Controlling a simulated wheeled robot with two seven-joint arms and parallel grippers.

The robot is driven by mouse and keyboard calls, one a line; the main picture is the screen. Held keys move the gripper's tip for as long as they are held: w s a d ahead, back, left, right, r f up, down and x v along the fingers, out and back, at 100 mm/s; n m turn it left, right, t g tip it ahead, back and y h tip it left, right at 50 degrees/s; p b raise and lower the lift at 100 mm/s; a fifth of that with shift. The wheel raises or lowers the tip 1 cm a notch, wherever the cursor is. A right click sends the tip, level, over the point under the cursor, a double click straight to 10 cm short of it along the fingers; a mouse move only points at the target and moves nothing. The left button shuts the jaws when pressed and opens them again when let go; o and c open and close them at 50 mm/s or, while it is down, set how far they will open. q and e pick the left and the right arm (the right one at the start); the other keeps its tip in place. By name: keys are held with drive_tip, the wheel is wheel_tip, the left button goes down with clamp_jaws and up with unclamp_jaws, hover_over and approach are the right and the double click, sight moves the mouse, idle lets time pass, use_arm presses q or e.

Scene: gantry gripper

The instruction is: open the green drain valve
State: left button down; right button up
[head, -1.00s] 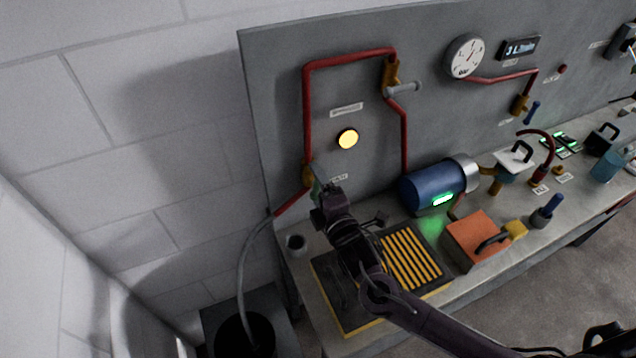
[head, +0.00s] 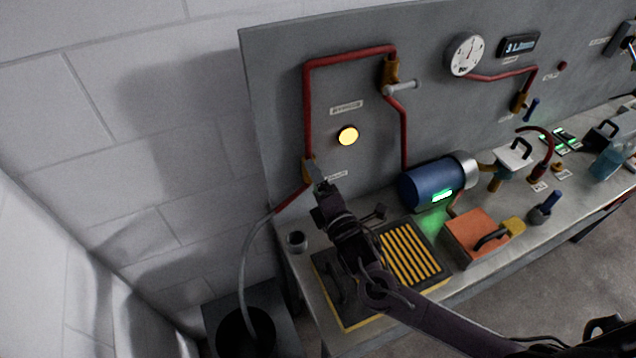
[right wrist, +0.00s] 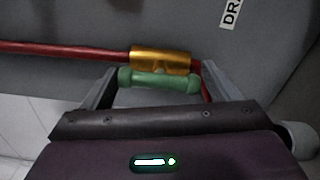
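The drain valve has a brass body (right wrist: 160,60) and a green bar handle (right wrist: 158,82), seen close up in the right wrist view. The handle lies crosswise, roughly along the red pipe. My right gripper (right wrist: 155,90) is open, with one finger beside each end of the handle; I cannot tell whether either finger touches it. In the head view my right gripper (head: 317,180) is at the valve (head: 309,170), low on the grey panel, and hides the green handle. My left gripper is not in view.
A yellow lamp (head: 348,136) glows above.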

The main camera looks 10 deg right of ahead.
drive_tip(key=shift+o, duration=0.3)
drive_tip(key=s+d+b, duration=0.1)
drive_tip(key=s+b, duration=0.1)
drive_tip(key=s, duration=0.5)
drive_tip(key=shift+s+d+b, duration=0.2)
drive_tip(key=shift+s+b, duration=0.15)
drive_tip(key=shift+b, duration=0.05)
drive_tip(key=shift+f, duration=0.1)
